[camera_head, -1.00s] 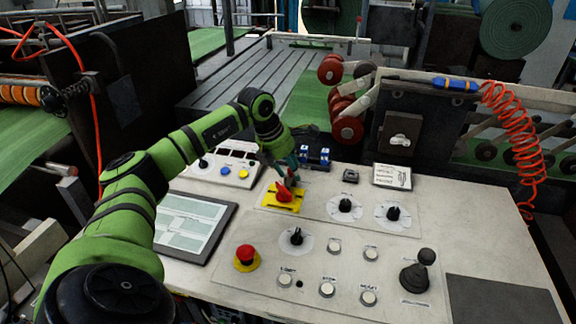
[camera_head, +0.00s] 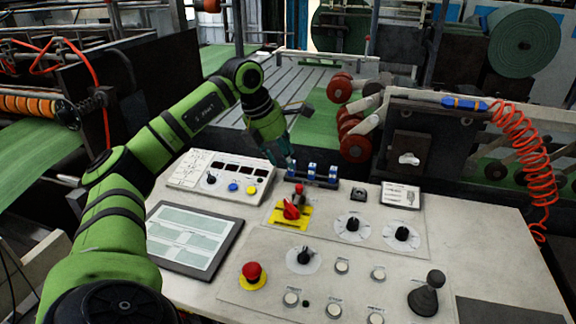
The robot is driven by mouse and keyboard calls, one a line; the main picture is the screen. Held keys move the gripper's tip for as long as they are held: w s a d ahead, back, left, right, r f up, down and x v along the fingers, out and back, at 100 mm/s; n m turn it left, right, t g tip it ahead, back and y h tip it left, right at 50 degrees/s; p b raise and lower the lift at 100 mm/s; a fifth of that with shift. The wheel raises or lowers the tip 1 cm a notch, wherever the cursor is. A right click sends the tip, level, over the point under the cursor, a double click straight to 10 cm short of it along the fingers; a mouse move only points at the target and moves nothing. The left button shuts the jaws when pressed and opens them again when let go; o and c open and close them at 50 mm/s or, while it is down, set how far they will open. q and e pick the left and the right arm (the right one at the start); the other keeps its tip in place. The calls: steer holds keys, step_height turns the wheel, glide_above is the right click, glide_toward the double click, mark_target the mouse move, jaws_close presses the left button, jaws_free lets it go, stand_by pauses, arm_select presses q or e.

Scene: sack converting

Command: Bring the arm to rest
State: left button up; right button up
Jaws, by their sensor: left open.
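My green left arm comes in from the left and bends down over the back of the pale control panel (camera_head: 390,279). My left gripper (camera_head: 287,163) is open and empty, pointing down above the panel's back edge. It is behind and above the red rotary switch (camera_head: 291,210) on its yellow plate (camera_head: 281,217), apart from it. Blue toggle switches (camera_head: 322,171) stand just right of the gripper. The fingertips are small and partly hard to make out. My right gripper is not in view.
A tablet-like screen (camera_head: 190,238) and a box with coloured buttons (camera_head: 222,179) lie left. A red emergency button (camera_head: 252,271), black knobs (camera_head: 353,224) and a joystick (camera_head: 427,294) stand on the panel. A coiled orange hose (camera_head: 527,165) hangs at right. Rollers stand behind.

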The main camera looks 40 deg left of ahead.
arm_select(q)
steer(key=shift+s+r, duration=0.1)
steer(key=shift+r, duration=0.2)
stand_by(0.4)
